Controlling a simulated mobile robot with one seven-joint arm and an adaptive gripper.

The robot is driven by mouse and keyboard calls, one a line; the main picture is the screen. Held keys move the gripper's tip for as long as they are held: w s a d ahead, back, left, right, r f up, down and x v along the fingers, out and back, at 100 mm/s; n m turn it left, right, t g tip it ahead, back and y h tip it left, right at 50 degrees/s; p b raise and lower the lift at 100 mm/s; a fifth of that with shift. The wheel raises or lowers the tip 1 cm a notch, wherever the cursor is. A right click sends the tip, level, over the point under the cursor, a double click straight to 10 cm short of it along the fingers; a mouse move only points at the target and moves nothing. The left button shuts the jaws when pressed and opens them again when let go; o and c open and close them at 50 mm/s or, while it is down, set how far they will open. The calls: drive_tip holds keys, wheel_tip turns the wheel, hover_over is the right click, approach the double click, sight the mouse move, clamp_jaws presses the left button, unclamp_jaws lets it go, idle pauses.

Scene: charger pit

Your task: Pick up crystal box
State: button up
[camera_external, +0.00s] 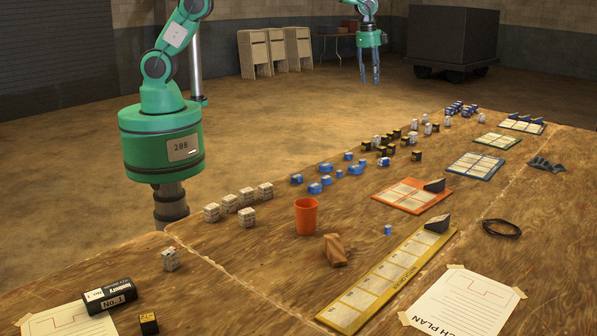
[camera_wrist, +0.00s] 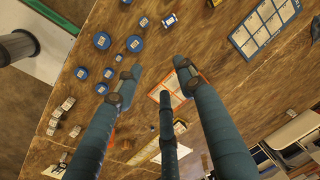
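I cannot tell by label which item is the crystal box. Several small pale printed boxes (camera_external: 229,203) stand in a group at the table's left edge, and one more pale box (camera_external: 170,259) stands nearer the front. Pale boxes also show at the left of the wrist view (camera_wrist: 68,103). My gripper (camera_external: 372,78) hangs in the air beyond the table's far-left edge in the external view, fingers pointing down. In the wrist view my gripper (camera_wrist: 157,72) has its three fingers spread, with nothing between them. It touches no box.
Several blue pieces (camera_external: 355,169) and dark boxes line the left edge.

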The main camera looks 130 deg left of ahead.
drive_tip(key=s+a+f, duration=0.6)
drive_tip(key=a+f, duration=0.6)
drive_tip(key=a, duration=0.1)
drive_tip(key=g+h+p, duration=0.1)
hover_over(366, 142)
wheel_tip(366, 142, down, 11)
drive_tip(key=shift+a+r, duration=0.15)
drive_tip(key=shift+a, duration=0.1)
drive_tip(key=shift+f, duration=4.3)
drive_tip(key=shift+d+f+b, duration=0.1)
drive_tip(key=shift+f+b, duration=0.2)
drive_tip(key=shift+f, duration=2.3)
